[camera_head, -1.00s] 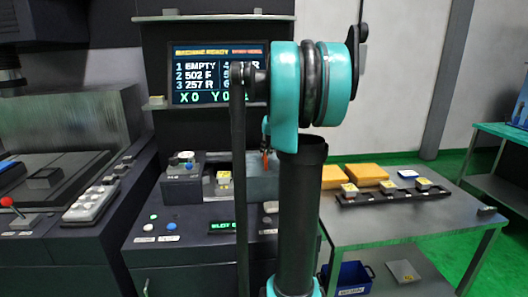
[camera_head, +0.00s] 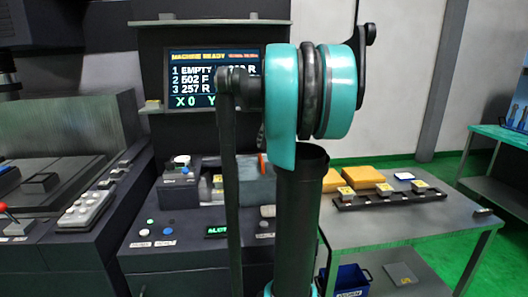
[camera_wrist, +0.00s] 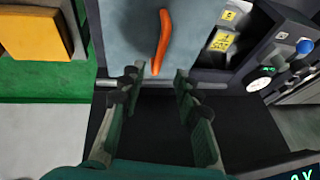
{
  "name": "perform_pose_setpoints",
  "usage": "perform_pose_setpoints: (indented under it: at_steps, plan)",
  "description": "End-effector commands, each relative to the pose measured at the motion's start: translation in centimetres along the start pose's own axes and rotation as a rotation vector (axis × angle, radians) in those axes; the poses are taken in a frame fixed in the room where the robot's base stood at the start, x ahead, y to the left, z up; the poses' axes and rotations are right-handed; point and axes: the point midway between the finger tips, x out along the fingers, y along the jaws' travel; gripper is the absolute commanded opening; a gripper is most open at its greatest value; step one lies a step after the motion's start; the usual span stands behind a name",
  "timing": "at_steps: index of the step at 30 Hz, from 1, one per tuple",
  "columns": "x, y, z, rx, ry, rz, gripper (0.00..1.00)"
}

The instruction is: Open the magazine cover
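The magazine cover (camera_wrist: 135,40) is a blue-grey panel at the top of the wrist view. An orange handle (camera_wrist: 163,38) stands on it. In the head view the cover (camera_head: 256,190) and a bit of the handle (camera_head: 262,164) show behind my arm, which hides much of them. My gripper (camera_wrist: 161,78) is open in the wrist view. Its two fingertips are apart, with the handle's near end between or just beyond them. I cannot tell whether they touch it. The gripper is hidden in the head view.
A machine screen (camera_head: 190,75) reads ready. Buttons (camera_head: 144,232) sit on the front panel. At the right a table (camera_head: 400,220) carries yellow blocks (camera_head: 365,178) and a dark rack (camera_head: 375,201). A blue bin (camera_head: 350,279) stands below. Dark free space lies under the fingers in the wrist view.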

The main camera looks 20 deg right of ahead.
Motion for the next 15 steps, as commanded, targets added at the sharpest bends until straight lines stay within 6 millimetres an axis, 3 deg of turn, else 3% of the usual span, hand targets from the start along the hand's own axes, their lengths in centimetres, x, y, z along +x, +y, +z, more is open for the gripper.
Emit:
perform_pose_setpoints:
  at_steps: [6, 15]
  plan:
    - [-3.6, 0.1, 0.0, 0.000, 0.000, 0.001, 0.33]
    - [-5.2, 0.0, 0.0, 0.000, 0.000, 0.000, 0.33]
